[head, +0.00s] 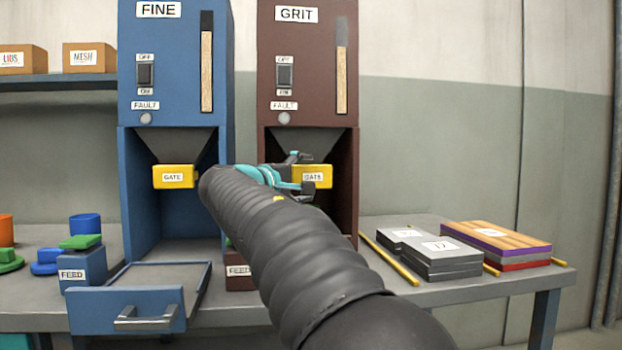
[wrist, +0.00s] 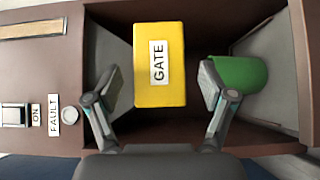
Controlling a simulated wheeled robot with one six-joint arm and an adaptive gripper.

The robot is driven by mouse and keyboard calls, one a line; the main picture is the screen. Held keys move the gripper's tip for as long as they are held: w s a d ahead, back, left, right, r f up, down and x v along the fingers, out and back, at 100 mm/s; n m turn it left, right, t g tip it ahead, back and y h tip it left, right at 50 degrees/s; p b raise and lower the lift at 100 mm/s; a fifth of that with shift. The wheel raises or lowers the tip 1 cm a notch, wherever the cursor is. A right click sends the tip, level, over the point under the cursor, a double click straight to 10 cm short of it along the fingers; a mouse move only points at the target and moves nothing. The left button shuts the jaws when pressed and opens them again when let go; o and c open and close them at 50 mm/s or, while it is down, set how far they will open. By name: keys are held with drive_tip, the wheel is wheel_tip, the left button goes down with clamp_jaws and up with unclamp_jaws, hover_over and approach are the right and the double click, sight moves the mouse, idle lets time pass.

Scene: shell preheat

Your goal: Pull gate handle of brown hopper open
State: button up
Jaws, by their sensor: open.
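The brown hopper (head: 308,70), labelled GRIT, stands right of the blue one. Its yellow gate handle (head: 318,176) is a block marked GATE, sitting below the hopper's funnel. In the wrist view the gate handle (wrist: 160,65) lies between my two fingers. My gripper (head: 300,172) is open at the handle in the head view. In the wrist view my gripper (wrist: 160,88) has one finger on each side of the handle, with visible gaps. My arm hides the lower part of the brown hopper in the head view.
A green cup (wrist: 238,80) stands inside the brown hopper's bay. The blue hopper (head: 178,60) has its own yellow gate handle (head: 174,177) and a blue tray (head: 140,308) jutting forward. Grey plates (head: 430,262) and stacked boards (head: 496,250) lie on the bench to the right.

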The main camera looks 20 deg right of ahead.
drive_tip(key=v, duration=0.9)
drive_tip(key=s+d+f+m+g+y+p, duration=0.15)
drive_tip(key=s+f+y+p, duration=0.45)
drive_tip(key=s+f, duration=0.7)
drive_tip(key=s+a+f+m+g+y+p, duration=0.1)
drive_tip(key=s+a+f+m+y, duration=0.1)
drive_tip(key=s+a+f+y, duration=0.2)
drive_tip(key=s+a+f+m+y+p, duration=0.2)
drive_tip(key=s+a+f+y, duration=0.3)
drive_tip(key=s+f, duration=0.6)
drive_tip(key=shift+s+a+f+g+y, duration=0.15)
drive_tip(key=shift+s+g+y, duration=0.25)
drive_tip(key=shift+s, duration=0.8)
